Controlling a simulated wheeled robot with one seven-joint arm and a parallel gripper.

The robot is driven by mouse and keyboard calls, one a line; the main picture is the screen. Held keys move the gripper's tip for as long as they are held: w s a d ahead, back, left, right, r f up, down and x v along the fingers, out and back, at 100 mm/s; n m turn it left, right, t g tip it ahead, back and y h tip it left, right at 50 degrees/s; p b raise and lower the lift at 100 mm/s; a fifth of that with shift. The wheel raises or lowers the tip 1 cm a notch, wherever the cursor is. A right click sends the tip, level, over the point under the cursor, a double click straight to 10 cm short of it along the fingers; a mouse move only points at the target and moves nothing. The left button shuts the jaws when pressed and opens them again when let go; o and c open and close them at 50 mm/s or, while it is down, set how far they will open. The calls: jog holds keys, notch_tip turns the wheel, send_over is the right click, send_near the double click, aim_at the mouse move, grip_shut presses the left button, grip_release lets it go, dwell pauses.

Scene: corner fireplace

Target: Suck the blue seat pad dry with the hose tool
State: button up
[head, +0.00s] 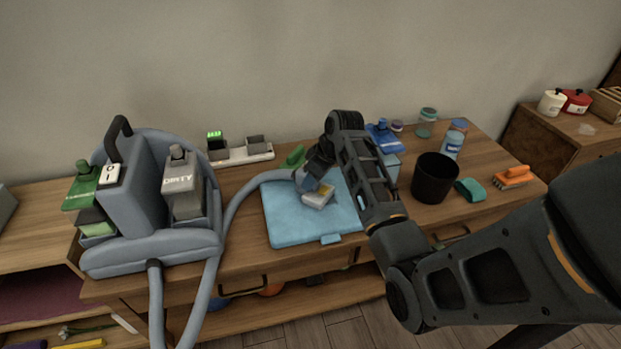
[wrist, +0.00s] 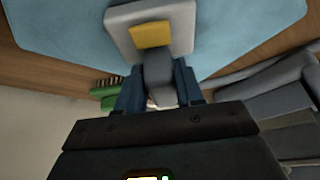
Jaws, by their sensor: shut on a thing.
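The light blue seat pad (head: 285,222) lies flat on the wooden bench, and its surface fills the top of the wrist view (wrist: 60,25). My gripper (head: 316,174) is over the pad's far right part. It is shut on the hose tool (head: 318,196), whose grey neck sits between my fingers (wrist: 158,80) in the wrist view. The tool's pale wide head with a yellow patch (wrist: 151,35) is over the pad. I cannot tell whether it touches. The grey hose (head: 232,207) runs from the tool to the blue-grey cleaning machine (head: 138,200), which has a tank marked DIRTY (head: 180,182).
A green brush (head: 295,156) lies behind the pad. A power strip (head: 240,155) with a lit green plug is at the back. A black bin (head: 434,178), teal sponge (head: 471,189), orange brush (head: 513,177) and several bottles and jars stand right of my arm.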

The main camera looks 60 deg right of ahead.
jog(key=shift+s+d, duration=1.55)
jog(key=shift+s, duration=0.3)
jog(key=shift+s+d, duration=0.1)
